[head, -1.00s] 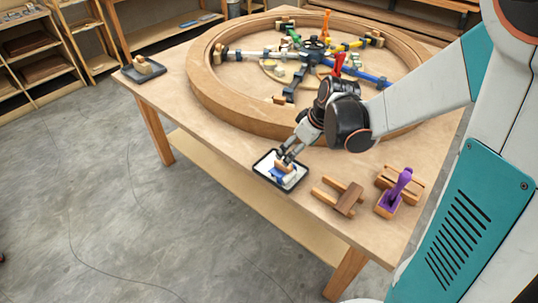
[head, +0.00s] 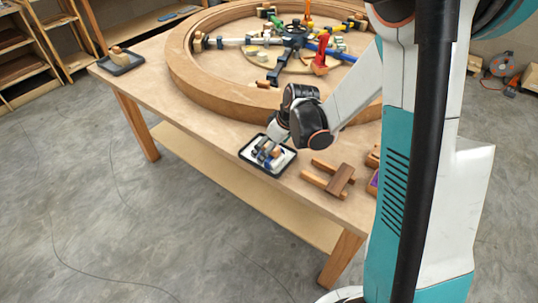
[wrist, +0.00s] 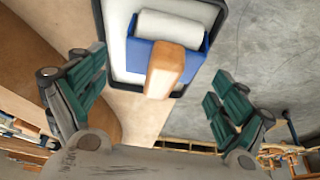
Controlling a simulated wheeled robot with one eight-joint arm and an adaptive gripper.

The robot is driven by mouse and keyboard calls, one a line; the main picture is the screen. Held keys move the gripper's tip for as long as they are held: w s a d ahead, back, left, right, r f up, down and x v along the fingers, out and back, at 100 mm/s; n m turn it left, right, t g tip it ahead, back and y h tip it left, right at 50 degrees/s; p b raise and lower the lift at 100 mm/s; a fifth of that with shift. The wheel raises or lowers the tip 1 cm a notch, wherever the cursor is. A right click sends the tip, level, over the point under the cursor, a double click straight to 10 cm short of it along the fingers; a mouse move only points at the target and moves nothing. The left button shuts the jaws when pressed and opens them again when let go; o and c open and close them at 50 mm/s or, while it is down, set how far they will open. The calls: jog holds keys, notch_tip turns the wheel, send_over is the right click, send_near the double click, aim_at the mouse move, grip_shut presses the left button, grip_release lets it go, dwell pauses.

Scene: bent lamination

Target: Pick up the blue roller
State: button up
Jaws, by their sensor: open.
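The blue roller has a white cylinder, a blue frame and a wooden handle (wrist: 165,68). It lies in a black-rimmed tray with a white inside (wrist: 117,45), which stands at the table's front edge in the head view (head: 285,167). My gripper (wrist: 160,76) is open, with its green-padded fingers apart on either side of the handle in the wrist view. No contact with the handle shows. In the head view my gripper (head: 267,151) is over the tray and partly hides the roller.
A wooden clamp-like piece (head: 340,178) lies right of the tray. A large wooden ring (head: 185,75) with coloured clamps fills the table behind. A second dark tray (head: 120,63) is at the far left corner. A purple-handled tool is mostly hidden behind my body.

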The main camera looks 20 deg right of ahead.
jog(key=shift+x, duration=0.85)
jog(key=shift+r, duration=0.1)
jog(key=c, duration=1.4)
jog(key=shift+o, duration=0.2)
notch_tip(320, 180, up, 20)
jog(key=p, duration=0.7)
jog(key=s+f+m+h, duration=0.1)
jog(key=s+f+m, duration=0.2)
jog(key=f, duration=0.4)
jog(key=s+f+m+h, duration=0.1)
jog(key=s+f+m, duration=0.2)
jog(key=f, duration=0.3)
jog(key=shift+f+m+t+h, duration=0.3)
jog(key=shift+f, duration=0.05)
jog(key=shift+d, duration=0.1)
